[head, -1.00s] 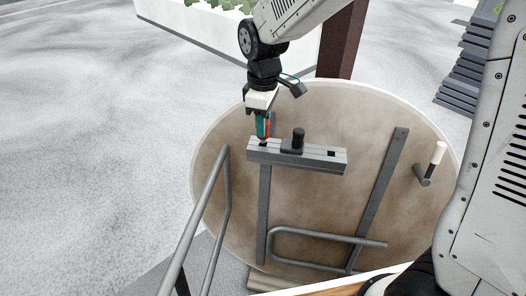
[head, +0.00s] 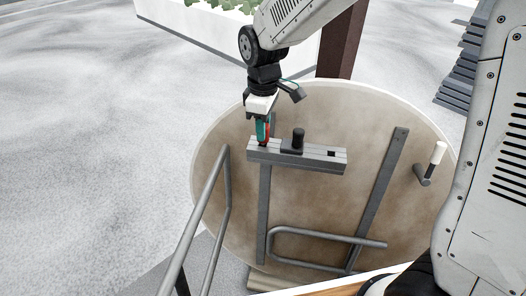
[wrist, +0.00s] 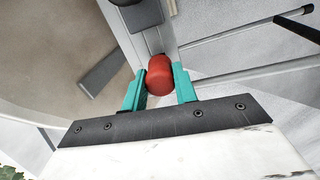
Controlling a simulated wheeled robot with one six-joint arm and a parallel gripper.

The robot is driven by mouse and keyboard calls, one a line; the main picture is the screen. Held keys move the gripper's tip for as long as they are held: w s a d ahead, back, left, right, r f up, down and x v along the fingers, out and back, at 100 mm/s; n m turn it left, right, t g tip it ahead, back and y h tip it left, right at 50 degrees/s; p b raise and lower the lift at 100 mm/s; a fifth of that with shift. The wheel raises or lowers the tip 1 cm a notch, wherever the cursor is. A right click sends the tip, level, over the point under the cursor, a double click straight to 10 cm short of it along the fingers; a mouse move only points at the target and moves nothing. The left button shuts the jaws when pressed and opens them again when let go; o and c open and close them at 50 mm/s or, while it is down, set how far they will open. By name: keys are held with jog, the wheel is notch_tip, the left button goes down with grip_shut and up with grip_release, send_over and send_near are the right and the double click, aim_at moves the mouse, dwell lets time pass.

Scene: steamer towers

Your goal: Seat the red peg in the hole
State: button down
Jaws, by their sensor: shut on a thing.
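The red peg (wrist: 160,76) is held between the two teal fingers of my gripper (wrist: 160,92) in the wrist view. In the head view the red peg (head: 267,130) shows beside a teal finger of my gripper (head: 263,136), at the left end of the grey bar (head: 318,161). The peg's lower end is hidden, so I cannot tell how deep it sits in a hole there. A dark square hole (head: 332,154) shows near the bar's right end.
A black knob (head: 298,139) on a dark block stands on the bar's middle. The bar lies across a round tan lid (head: 330,205) with grey straps. A bent metal rail (head: 208,215) stands to the left, and a white-tipped handle (head: 436,158) to the right.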

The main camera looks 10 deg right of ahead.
jog(key=shift+f, duration=0.5)
dwell(0.3)
jog(key=c, duration=1)
grip_release()
jog(key=shift+r, duration=3.9)
